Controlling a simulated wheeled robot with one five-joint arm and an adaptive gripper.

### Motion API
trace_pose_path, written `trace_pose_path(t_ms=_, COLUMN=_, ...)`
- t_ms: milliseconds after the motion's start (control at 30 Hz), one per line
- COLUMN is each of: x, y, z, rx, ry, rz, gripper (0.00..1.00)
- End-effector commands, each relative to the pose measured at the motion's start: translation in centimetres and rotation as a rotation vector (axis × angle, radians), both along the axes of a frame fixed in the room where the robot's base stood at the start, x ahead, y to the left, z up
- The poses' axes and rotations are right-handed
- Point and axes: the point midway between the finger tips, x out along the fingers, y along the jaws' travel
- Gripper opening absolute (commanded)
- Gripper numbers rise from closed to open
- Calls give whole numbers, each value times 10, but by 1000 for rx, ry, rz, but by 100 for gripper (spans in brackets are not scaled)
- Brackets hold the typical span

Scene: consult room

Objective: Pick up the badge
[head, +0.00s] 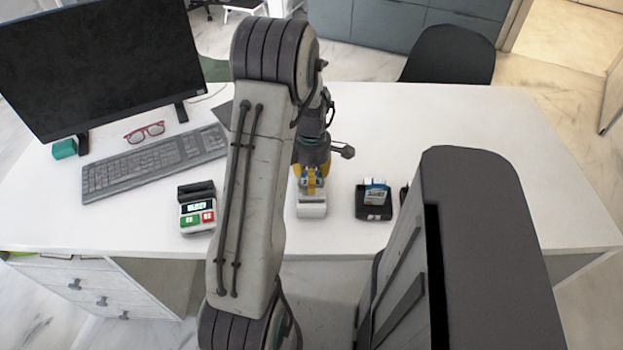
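I cannot make out the badge with certainty. A small blue-and-white item (375,191) sits on a black holder (372,211) near the table's front edge; it may be the badge, but it is too small to tell. My gripper (312,188), with yellow parts, points down just left of it, over a small white object (311,210). I cannot tell whether the fingers touch the white object or whether they are open or shut. My arm hides part of the table left of the gripper.
A card terminal (197,209) stands at left near the front edge. Behind it are a keyboard (153,163), red glasses (144,132), a teal block (64,149) and a monitor (100,62). The white table (480,150) is clear at right. A black chair (450,55) stands behind it.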

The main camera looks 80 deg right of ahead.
Motion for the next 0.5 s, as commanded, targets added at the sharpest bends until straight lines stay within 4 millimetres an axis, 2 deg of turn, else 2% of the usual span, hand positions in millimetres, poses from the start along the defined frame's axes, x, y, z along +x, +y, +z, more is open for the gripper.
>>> trace_pose_path(t_ms=133, x=0, y=0, z=0, rx=0, ry=0, rz=0, gripper=43)
trace_pose_path(t_ms=167, x=0, y=0, z=0, rx=0, ry=0, rz=0, gripper=46)
trace_pose_path(t_ms=500, x=0, y=0, z=0, rx=0, ry=0, rz=0, gripper=16)
